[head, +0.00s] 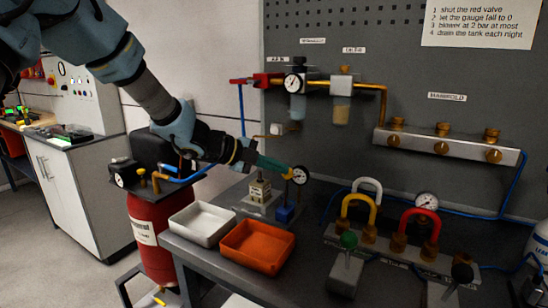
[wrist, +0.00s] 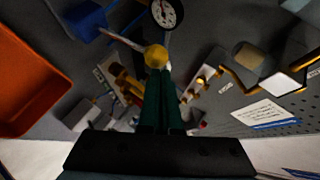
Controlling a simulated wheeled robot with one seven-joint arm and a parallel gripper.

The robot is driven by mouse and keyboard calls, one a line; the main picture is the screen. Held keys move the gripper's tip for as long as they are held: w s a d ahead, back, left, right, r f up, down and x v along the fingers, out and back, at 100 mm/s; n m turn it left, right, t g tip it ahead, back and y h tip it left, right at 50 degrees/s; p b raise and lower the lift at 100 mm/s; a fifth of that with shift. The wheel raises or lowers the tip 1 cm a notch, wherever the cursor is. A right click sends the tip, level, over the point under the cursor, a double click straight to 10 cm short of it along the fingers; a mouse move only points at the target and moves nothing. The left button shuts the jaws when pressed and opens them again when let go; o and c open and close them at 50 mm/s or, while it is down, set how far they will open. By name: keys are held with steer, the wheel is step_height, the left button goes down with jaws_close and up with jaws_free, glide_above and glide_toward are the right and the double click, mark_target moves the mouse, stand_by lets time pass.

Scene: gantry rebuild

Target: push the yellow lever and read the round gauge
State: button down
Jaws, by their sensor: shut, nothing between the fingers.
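My gripper (head: 284,168) is shut and empty, its teal fingers pointing right and slightly down in the head view. In the wrist view the fingertips (wrist: 157,72) are at the round yellow knob of the lever (wrist: 155,56). They overlap it in the picture; I cannot tell whether they touch. The knob shows small in the head view (head: 288,175), just left of a round gauge (head: 299,175). This white-faced gauge also shows at the top of the wrist view (wrist: 166,14), partly cut off. Its reading is too small to tell.
A white tray (head: 202,223) and an orange tray (head: 257,246) lie on the bench left of the gauge. A blue block (head: 285,213) stands below it. To the right are yellow (head: 345,208) and red (head: 408,221) hoops and another gauge (head: 426,201). A further gauge (head: 292,83) hangs on the panel.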

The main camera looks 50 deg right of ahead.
steer(key=shift+w+d+r+p, duration=0.1)
steer(key=shift+w+d+p, duration=0.1)
steer(key=shift+d, duration=0.6)
steer(key=shift+w+d+p, duration=0.15)
steer(key=shift+w+d, duration=0.05)
steer(key=shift+d, duration=0.55)
steer(key=shift+d, duration=0.1)
